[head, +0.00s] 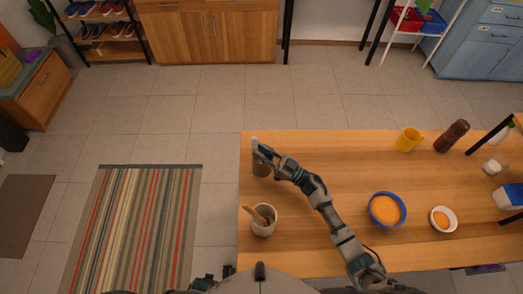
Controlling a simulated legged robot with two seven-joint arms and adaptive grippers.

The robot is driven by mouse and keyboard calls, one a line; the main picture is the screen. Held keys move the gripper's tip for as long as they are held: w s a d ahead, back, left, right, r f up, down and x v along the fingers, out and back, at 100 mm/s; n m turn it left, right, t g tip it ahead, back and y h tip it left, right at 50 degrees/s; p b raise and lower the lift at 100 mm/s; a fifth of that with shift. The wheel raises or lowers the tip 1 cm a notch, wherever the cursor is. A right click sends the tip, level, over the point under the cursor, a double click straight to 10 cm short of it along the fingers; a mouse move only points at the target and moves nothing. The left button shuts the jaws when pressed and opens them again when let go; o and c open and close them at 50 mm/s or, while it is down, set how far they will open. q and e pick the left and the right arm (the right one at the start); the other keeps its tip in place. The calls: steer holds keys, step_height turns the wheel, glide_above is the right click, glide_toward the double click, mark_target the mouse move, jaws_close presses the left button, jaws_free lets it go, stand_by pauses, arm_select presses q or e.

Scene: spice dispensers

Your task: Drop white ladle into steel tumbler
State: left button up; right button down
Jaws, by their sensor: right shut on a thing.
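My right gripper (263,153) is at the left end of the wooden table, its arm reaching up from the lower right. It is shut on a small pale thing (256,144), which looks like the white ladle; the fingers hide much of it. A brownish-grey cup-like vessel (261,169), perhaps the steel tumbler, stands directly below the gripper in the picture, partly covered by it. I cannot tell whether the ladle is inside or above it. My left gripper is not in view.
On the wooden table (330,160), a pale pot (263,227) with a wooden utensil stands near the front left edge. A blue bowl (373,211), a small white bowl (437,224), a yellow mug (408,140) and a brown grinder (451,136) stand right. The back middle is clear.

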steer(key=shift+d, duration=1.1)
steer(key=c, duration=1)
jaws_free()
steer(key=shift+d, duration=0.15)
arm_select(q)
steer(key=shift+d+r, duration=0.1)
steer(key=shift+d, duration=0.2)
arm_select(e)
steer(key=s+d, duration=0.2)
steer(key=d, duration=0.2)
steer(key=s+d+f, duration=0.1)
steer(key=s+d, duration=0.2)
steer(key=d, duration=0.1)
steer(key=s+d+f, duration=0.1)
steer(key=s+d, duration=0.1)
steer(key=d, duration=0.3)
steer(key=shift+s, duration=0.3)
